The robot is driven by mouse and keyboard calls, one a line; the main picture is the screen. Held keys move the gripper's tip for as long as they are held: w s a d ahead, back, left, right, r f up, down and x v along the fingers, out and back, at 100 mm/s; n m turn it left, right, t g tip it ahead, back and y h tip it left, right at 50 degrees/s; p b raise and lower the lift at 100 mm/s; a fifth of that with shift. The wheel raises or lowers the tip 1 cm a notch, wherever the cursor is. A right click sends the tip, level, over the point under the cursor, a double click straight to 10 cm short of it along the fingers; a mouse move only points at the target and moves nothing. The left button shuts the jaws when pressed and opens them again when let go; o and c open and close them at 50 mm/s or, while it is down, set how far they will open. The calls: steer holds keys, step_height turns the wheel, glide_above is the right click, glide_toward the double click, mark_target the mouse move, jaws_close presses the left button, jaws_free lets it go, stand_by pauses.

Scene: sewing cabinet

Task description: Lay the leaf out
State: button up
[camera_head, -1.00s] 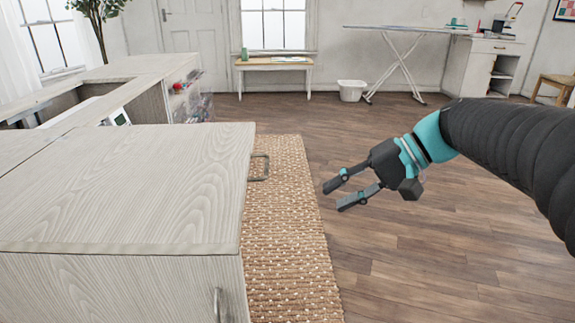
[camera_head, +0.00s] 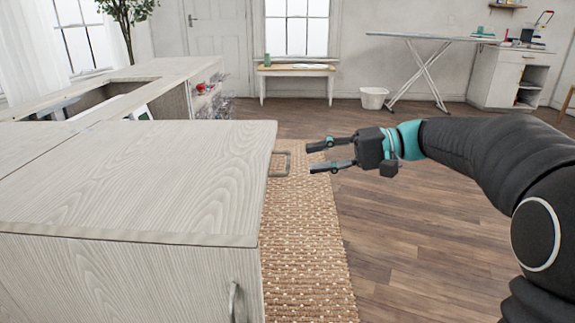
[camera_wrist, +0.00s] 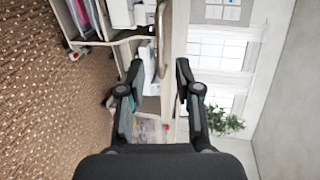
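The leaf (camera_head: 140,175) is a broad pale wood-grain panel lying flat on top of the cabinet at the left of the head view. A metal loop handle (camera_head: 281,164) sticks out from its right edge, and a bar that looks like this handle shows in the wrist view (camera_wrist: 160,38). My gripper (camera_head: 309,158) is open and empty. It points left at the handle, just to the right of it with a small gap. In the wrist view its two fingers (camera_wrist: 157,88) are spread apart, with nothing held between them.
A woven rug (camera_head: 305,260) lies on the floor right of the cabinet. A second handle (camera_head: 233,301) is on the cabinet front. Another cabinet section with an open well (camera_head: 150,72) stands behind. The wood floor (camera_head: 410,230) at right is clear. An ironing board (camera_head: 430,38) stands far back.

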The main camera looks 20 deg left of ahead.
mark_target(287, 161)
steer(key=x, duration=0.6)
steer(key=shift+a+f, duration=0.1)
steer(key=shift+a, duration=0.25)
jaws_close()
steer(key=shift+s, duration=0.1)
